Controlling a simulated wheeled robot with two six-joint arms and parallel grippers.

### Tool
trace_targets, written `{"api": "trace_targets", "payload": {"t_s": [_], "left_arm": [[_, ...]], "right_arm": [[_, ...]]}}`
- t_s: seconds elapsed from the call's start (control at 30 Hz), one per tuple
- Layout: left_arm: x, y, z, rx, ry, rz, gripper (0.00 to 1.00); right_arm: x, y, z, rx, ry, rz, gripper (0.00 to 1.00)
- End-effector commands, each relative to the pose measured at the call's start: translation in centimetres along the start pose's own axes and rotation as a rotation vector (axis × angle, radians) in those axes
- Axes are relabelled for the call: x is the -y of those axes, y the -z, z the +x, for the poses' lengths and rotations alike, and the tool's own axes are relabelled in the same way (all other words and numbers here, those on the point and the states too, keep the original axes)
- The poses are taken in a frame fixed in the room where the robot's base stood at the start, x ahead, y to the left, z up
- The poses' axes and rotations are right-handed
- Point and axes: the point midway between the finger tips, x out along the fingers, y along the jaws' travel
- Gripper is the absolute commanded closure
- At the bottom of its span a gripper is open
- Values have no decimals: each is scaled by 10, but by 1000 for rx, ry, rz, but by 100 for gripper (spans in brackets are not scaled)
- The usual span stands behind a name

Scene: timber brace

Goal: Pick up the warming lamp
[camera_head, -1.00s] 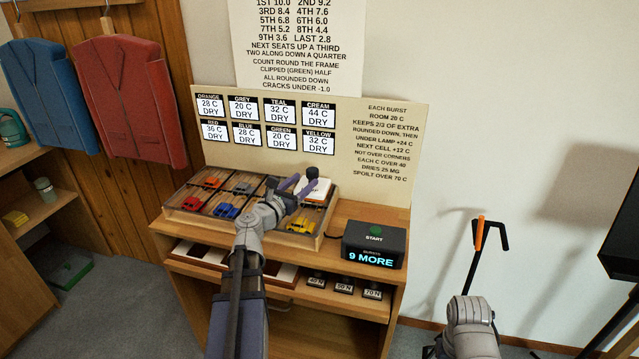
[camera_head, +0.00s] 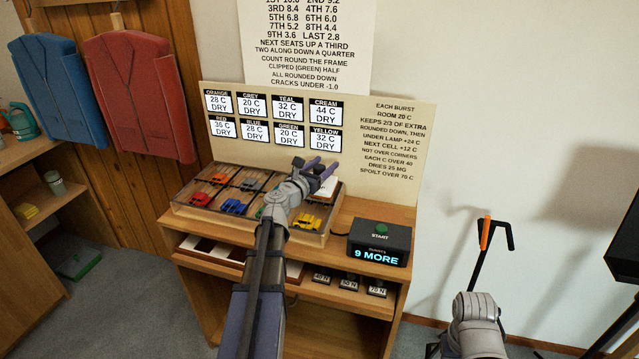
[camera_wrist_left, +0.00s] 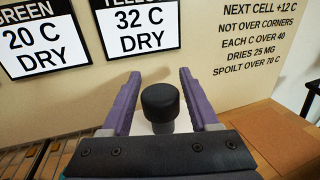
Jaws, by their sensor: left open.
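The warming lamp has a black round knob (camera_wrist_left: 160,102) on a short grey stem, seen in the left wrist view between my left gripper's fingers. In the head view only its white body (camera_head: 327,189) shows in part, over the tray's back right cell; my gripper hides the knob. My left gripper (camera_head: 318,167) is open, its purple fingers at the lamp's top. In the wrist view the fingers (camera_wrist_left: 160,75) stand on either side of the knob, with a visible gap on each side. My right gripper is out of view.
The divided wooden tray (camera_head: 187,212) holds several toy cars. A black START box (camera_head: 379,243) stands right of it on the wooden stand. A card board (camera_head: 385,150) rises close behind. Several small weights (camera_head: 348,284) sit on the shelf below.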

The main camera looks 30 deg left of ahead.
Motion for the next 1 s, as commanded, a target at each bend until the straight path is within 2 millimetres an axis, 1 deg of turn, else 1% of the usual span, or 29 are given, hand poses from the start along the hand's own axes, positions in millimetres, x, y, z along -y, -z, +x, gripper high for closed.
{"api": "trace_targets", "payload": {"t_s": [0.03,0.07,0.27,0.8,1.0], "left_arm": [[0,0,6,0,1,0,39],[0,0,7,0,0,0,39],[0,0,5,0,0,0,40],[0,0,5,0,0,0,100],[0,0,5,0,0,0,100]], "right_arm": [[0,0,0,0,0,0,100],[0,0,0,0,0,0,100],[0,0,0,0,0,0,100],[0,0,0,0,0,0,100],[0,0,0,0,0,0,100]]}}
